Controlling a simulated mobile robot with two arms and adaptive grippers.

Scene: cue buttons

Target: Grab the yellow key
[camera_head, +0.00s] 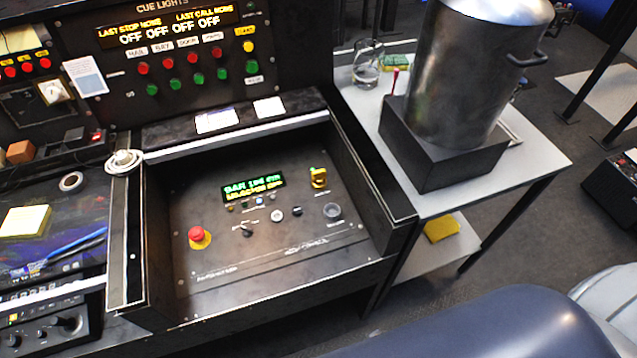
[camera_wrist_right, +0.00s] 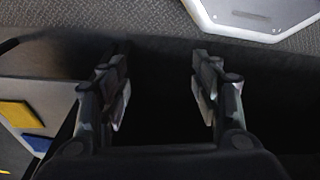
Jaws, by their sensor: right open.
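A small yellow key (camera_head: 319,177) stands in the upper right part of the dark control panel (camera_head: 215,245), right of the green lit display, in the head view. Its fine shape is too small to make out. My right gripper (camera_wrist_right: 161,85) shows in the right wrist view with its two fingers wide apart and nothing between them. The key does not show in that view. My left gripper is in neither view.
A raised frame edge (camera_head: 370,180) borders the panel. A red button (camera_head: 195,233) sits at its lower left. A metal urn (camera_head: 475,75) stands on a black box (camera_head: 440,160) on the side table (camera_head: 530,165). The wrist view shows a yellow pad (camera_wrist_right: 18,113) at left.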

